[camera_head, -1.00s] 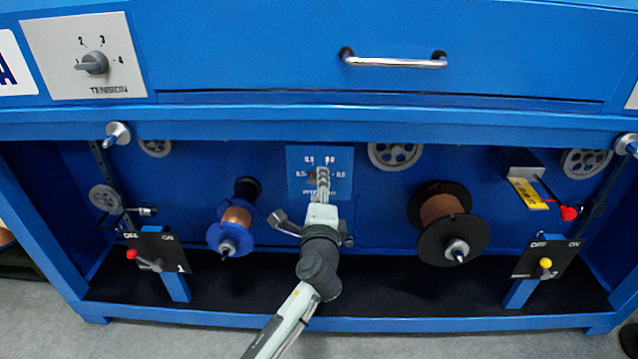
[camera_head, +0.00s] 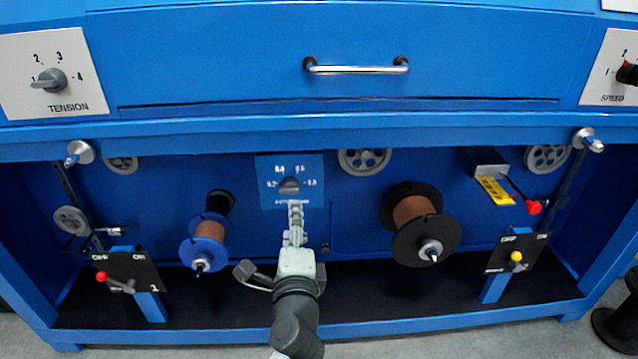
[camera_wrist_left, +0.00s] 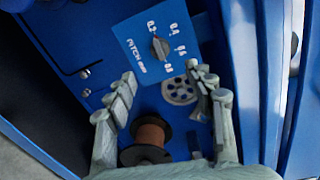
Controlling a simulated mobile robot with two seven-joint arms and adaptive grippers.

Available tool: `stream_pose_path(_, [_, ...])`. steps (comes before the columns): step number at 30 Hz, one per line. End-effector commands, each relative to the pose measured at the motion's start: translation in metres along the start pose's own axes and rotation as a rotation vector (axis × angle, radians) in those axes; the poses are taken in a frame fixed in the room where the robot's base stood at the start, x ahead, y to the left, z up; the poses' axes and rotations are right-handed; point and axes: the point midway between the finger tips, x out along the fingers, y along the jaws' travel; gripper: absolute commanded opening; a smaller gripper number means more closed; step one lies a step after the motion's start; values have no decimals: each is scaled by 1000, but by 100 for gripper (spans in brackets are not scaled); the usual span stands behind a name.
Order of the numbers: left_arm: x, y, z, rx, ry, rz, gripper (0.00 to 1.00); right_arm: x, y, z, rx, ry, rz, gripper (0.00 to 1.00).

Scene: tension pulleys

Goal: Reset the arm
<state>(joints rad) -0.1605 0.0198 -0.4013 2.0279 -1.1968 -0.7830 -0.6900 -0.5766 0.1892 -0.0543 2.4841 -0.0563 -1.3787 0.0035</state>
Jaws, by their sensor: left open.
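My left gripper (camera_head: 295,210) is just below the pitch dial plate (camera_head: 315,193) in the head view, with its arm coming up from the bottom edge. The grey pitch knob (camera_head: 289,185) shows clear above the fingertips. In the left wrist view my left gripper (camera_wrist_left: 165,78) has its fingers spread apart with nothing between them. The pitch knob (camera_wrist_left: 160,48) on the blue dial plate (camera_wrist_left: 137,28) lies beyond the fingertips, apart from them. My right gripper is in neither view.
A blue spool (camera_head: 207,243) is left of my arm and a black spool (camera_head: 420,228) right of it. Lever plates (camera_head: 137,272) and (camera_head: 507,255) stand at both sides. A drawer handle (camera_head: 357,69) sticks out above. The floor in front shows at the bottom.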

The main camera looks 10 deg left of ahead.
Motion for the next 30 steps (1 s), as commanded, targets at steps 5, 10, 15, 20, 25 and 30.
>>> stream_pose_path(5, [-1,28,14,-87,-15,94,54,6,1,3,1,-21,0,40])
stream_pose_path(10, [-25,121,57,-389,-106,409,54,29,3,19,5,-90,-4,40])
stream_pose_path(15, [-86,215,100,-745,-303,769,54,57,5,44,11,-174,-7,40])
stream_pose_path(20, [-147,263,123,-987,-497,1011,54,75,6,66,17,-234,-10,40])
stream_pose_path(25, [-178,279,129,-1099,-599,1123,54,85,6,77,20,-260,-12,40])
stream_pose_path(30, [-180,281,129,-1109,-609,1132,54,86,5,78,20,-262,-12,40])
